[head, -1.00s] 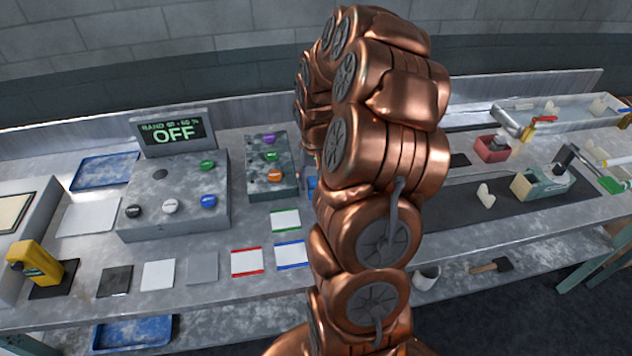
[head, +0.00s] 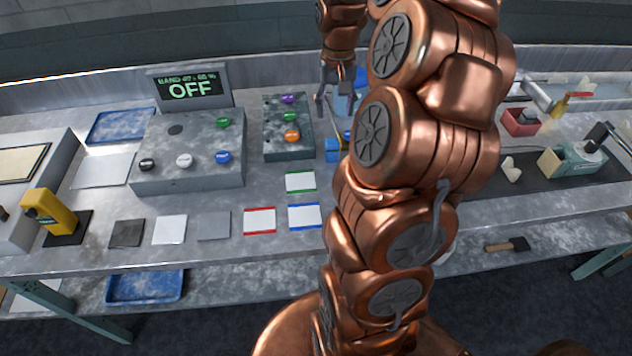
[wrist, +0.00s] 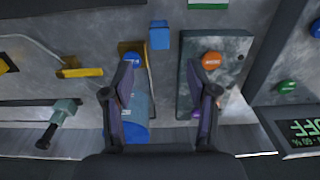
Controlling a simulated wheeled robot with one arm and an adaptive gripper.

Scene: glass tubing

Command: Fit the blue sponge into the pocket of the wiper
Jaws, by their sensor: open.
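A small blue block (wrist: 160,35), which looks like the sponge, lies on the bench at the top middle of the wrist view. It also shows beside my arm in the head view (head: 332,150). My gripper (wrist: 160,85) is open and empty, pointing down over the bench, with the block beyond its fingertips. It also shows at the back of the bench in the head view (head: 338,98). A yellow bar with a bent grey rod (wrist: 80,72) lies left in the wrist view and may be the wiper; I cannot make out a pocket.
A grey box with coloured buttons (wrist: 184,85) stands close beside my right finger in the wrist view. A light-blue object (wrist: 136,132) lies partly behind the left finger. A yellow-and-blue piece (wrist: 131,54) is near that fingertip. My arm hides part of the bench in the head view.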

